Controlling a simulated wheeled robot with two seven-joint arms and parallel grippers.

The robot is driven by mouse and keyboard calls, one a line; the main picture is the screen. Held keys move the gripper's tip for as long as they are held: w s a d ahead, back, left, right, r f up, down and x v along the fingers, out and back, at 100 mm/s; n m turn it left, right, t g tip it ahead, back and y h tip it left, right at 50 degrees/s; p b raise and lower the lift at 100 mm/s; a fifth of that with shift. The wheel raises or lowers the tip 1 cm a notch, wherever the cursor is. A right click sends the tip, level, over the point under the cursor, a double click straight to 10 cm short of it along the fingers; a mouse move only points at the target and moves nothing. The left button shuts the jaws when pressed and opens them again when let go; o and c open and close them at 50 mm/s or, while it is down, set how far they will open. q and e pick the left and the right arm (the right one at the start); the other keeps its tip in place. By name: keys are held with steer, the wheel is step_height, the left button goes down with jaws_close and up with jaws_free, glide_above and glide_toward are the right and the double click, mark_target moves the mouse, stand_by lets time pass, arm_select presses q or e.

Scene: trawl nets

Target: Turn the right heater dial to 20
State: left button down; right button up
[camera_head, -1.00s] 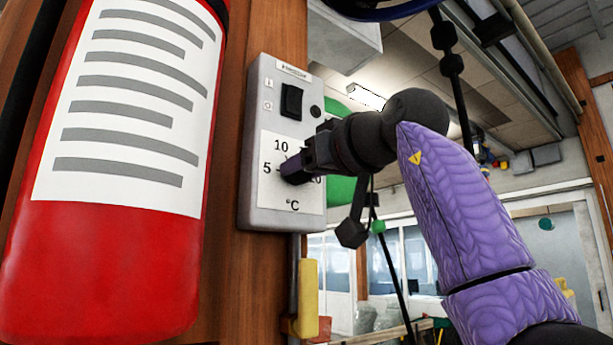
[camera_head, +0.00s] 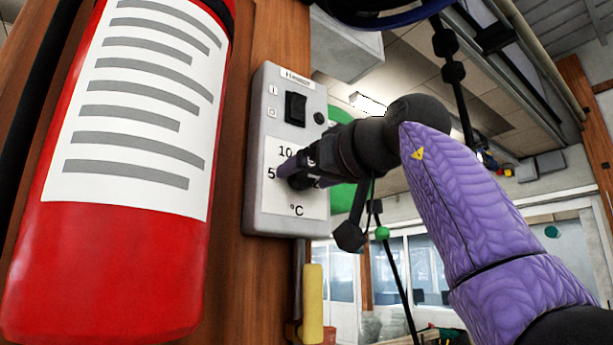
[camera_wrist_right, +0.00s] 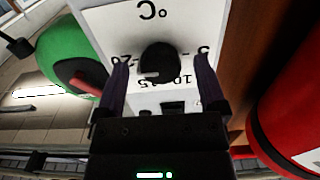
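The heater dial (camera_wrist_right: 160,62) is a round black knob on a white scale plate, seen upside down in the right wrist view. A pale mark on its rim faces the side of the 15 and 20 marks; I cannot read its exact setting. My right gripper (camera_head: 291,172) is open at the dial. In the right wrist view its two fingers (camera_wrist_right: 162,82) stand on either side of the knob, with a small gap on each side. In the head view the gripper hides most of the dial and the upper numbers. My left gripper is not in view.
The grey heater control box (camera_head: 257,215) is on a wooden post (camera_head: 226,260) and has a black rocker switch (camera_head: 295,109) above the scale. A red fire extinguisher (camera_head: 110,270) hangs close to its left. A yellow handle (camera_head: 312,300) is below the box.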

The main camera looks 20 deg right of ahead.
steer(key=shift+f+b+v, duration=0.15)
steer(key=shift+b+v, duration=0.6)
steer(key=shift+v, duration=0.15)
steer(key=shift+f+b+v, duration=0.15)
steer(key=shift+b+v, duration=0.6)
steer(key=shift+v, duration=0.15)
steer(key=b, duration=0.2)
glide_toward(307, 180)
steer(key=shift+s+d+r, duration=0.15)
steer(key=shift+s+r, duration=0.2)
steer(key=shift+s, duration=0.15)
